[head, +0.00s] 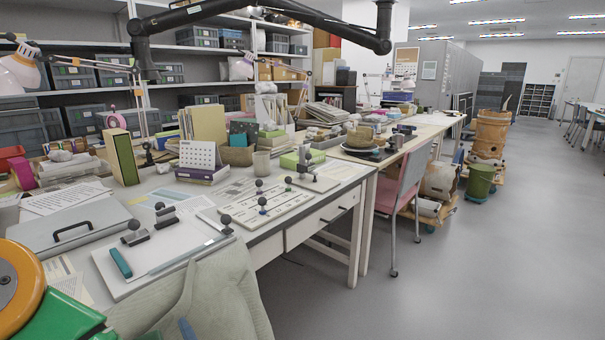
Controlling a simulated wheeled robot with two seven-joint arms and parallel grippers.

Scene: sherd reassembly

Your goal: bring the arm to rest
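Neither my left nor my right gripper shows in the head view, so I cannot see what they hold. A white board (237,213) with small dark-knobbed pieces lies on the desk (275,246). Nearer, a pale board (184,267) bears dark-knobbed stands (135,234) and a teal-handled tool (120,263). I cannot make out any sherd for certain.
A grey case (95,214) with a black handle lies at the desk's left. A black jointed pipe (250,15) crosses overhead. A pink-seated chair (408,190) stands right of the desk.

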